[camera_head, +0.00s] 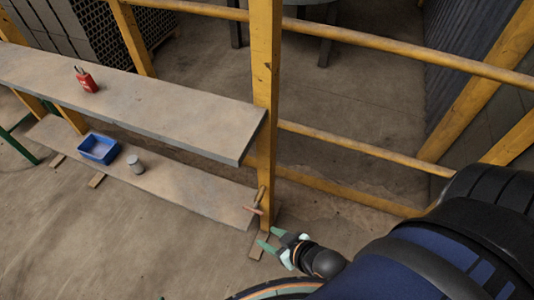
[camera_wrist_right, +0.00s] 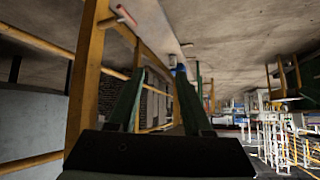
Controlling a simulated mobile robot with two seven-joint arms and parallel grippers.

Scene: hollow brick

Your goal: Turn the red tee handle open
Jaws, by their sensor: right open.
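The tee handle (camera_head: 253,210), with a reddish bar, sits low on the yellow post, by the end of the lower shelf. In the right wrist view the red bar (camera_wrist_right: 124,15) shows near the top edge, left of centre, beside the post. My right gripper (camera_head: 271,239) is just below and right of the handle in the head view, apart from it. Its two green fingers (camera_wrist_right: 160,72) are spread, with nothing between them. My left gripper is not in view.
The yellow post (camera_head: 265,90) carries rails (camera_head: 360,150) to the right. The lower board (camera_head: 190,188) holds a blue bin (camera_head: 98,148) and a grey can (camera_head: 135,163). The floor in front is clear.

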